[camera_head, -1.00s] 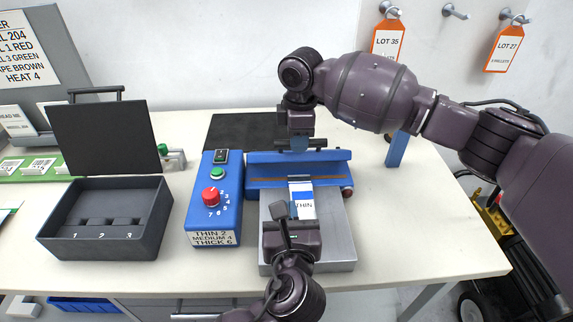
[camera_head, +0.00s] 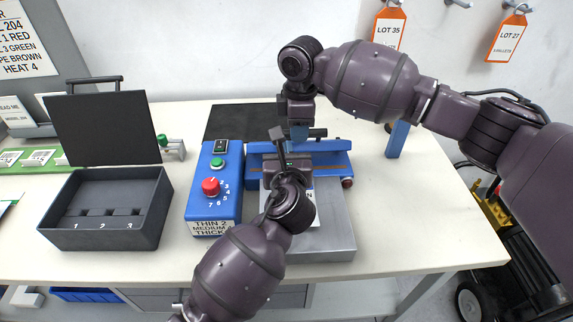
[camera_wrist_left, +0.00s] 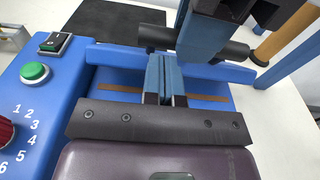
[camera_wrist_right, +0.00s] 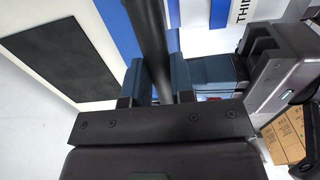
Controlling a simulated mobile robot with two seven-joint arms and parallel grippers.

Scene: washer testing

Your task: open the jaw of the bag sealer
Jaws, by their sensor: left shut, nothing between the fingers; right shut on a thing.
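The bag sealer has a blue control box (camera_head: 213,195) and a blue upper jaw bar (camera_head: 335,147) with a black handle (camera_head: 318,133). A brown strip (camera_wrist_left: 120,90) on the lower bed is uncovered in front of the bar, in the left wrist view. My right gripper (camera_head: 299,133) is shut on the black handle, which passes between its fingers in the right wrist view (camera_wrist_right: 152,50). My left gripper (camera_wrist_left: 166,80) is shut and empty over the sealer bed, close to the right gripper. Its tips are partly hidden in the head view.
A white bag marked THIN lies on the grey plate (camera_head: 335,235), mostly hidden by my left arm. An open dark box (camera_head: 105,235) stands left of the control box. A blue post (camera_head: 397,140) stands at the right.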

